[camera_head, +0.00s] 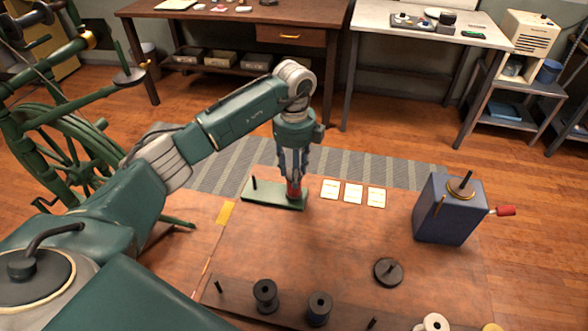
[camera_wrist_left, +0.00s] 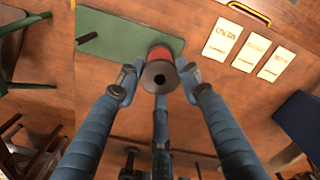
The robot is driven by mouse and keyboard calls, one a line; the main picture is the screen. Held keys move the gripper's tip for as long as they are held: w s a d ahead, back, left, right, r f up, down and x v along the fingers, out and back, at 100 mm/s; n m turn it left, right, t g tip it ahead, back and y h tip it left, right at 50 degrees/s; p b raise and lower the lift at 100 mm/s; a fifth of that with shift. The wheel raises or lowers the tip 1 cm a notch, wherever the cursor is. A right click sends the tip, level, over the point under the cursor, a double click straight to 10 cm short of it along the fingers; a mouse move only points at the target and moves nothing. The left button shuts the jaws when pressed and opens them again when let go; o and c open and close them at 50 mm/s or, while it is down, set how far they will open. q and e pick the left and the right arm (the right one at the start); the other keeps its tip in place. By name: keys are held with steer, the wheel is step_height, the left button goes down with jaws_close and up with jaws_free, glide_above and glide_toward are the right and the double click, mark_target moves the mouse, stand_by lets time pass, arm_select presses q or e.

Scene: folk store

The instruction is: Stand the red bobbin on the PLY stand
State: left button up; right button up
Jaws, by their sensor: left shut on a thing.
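The red bobbin (camera_head: 294,190) is upright at the right end of the green stand (camera_head: 268,200). My left gripper (camera_head: 293,178) is above it, pointing down, with its fingers shut around it. In the left wrist view, the bobbin's dark top flange with its hole (camera_wrist_left: 158,77) shows between the fingers, and its red body overlaps the right end of the green board (camera_wrist_left: 115,40). A bare dark peg stands at the board's left end. Any peg under the bobbin is hidden, and I cannot tell whether the bobbin rests on the board. No PLY lettering is readable. My right gripper is out of view.
Three cards (camera_head: 353,193) lie right of the green stand. A blue box with a crank (camera_head: 449,212) stands further right. A black round base with a peg (camera_head: 388,272) is nearer. Dark bobbins (camera_head: 265,295) stand on a front rack. The middle tabletop is clear.

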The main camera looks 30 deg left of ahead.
arm_select(q)
steer(key=shift+f, duration=0.3)
steer(key=o, duration=0.9)
steer(key=shift+c, duration=0.2)
step_height(320, 180, up, 12)
steer(key=shift+s+f, duration=0.1)
stand_by(0.3)
